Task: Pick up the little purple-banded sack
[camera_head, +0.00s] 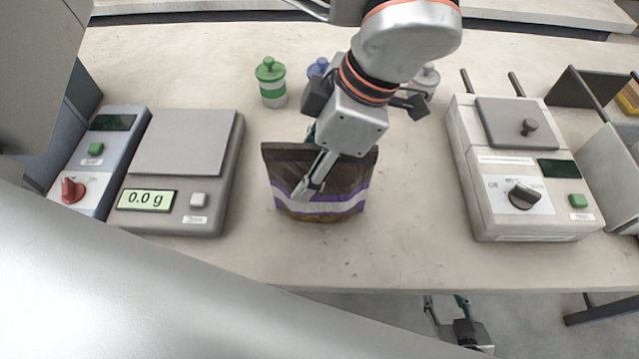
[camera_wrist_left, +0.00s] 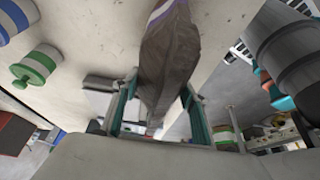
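The purple-banded sack (camera_head: 345,181) is dark brown with a purple and white band low on its front. It stands upright on the table in the middle of the head view. My left gripper (camera_head: 312,170) reaches down over its top edge, one finger in front and the other mostly hidden behind. In the left wrist view the sack (camera_wrist_left: 168,62) rises between the two teal-padded fingers (camera_wrist_left: 160,92), which are spread, with gaps beside the sack lower down. Contact at the tips is unclear. My right gripper (camera_head: 447,305) is low beyond the table's front edge, fingers apart and empty.
A scale (camera_head: 184,165) reading 0.0 g stands left of the sack, beside a control box (camera_head: 100,160). A sealer-like machine (camera_head: 520,170) stands to the right. A green-banded jar (camera_head: 271,83), a blue-lidded jar (camera_head: 318,67) and a grey-lidded jar (camera_head: 427,78) stand behind. The table front is clear.

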